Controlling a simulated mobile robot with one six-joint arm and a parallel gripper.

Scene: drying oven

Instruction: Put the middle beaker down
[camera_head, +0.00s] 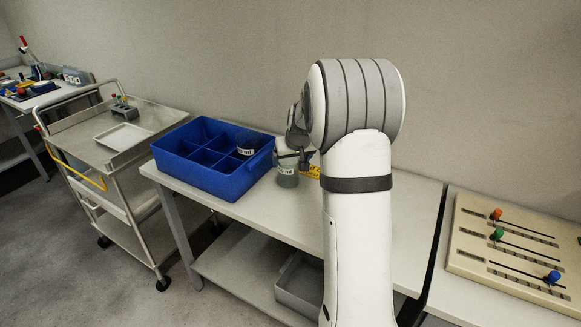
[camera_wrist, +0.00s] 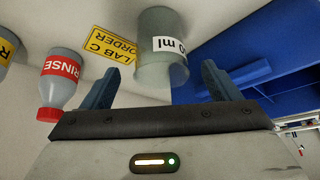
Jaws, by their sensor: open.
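A clear grey beaker (camera_head: 287,174) with a white "ml" label stands on the white table, just right of the blue divided crate (camera_head: 213,187). It also shows in the wrist view (camera_wrist: 158,28), upper middle. My gripper (camera_wrist: 160,72) is open, with one dark finger to each side of the beaker's near end. In the head view my gripper (camera_head: 297,157) is at the beaker's upper part, partly hidden by my arm. Another labelled beaker (camera_head: 245,147) sits in a back right compartment of the crate.
In the wrist view a red-capped RINSE bottle (camera_wrist: 58,85) and a yellow LAB C sign (camera_wrist: 112,44) lie left of the beaker. A steel cart (camera_head: 160,118) stands left of the table. A slider panel (camera_head: 515,245) is at right. Bare tabletop lies in front of the crate.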

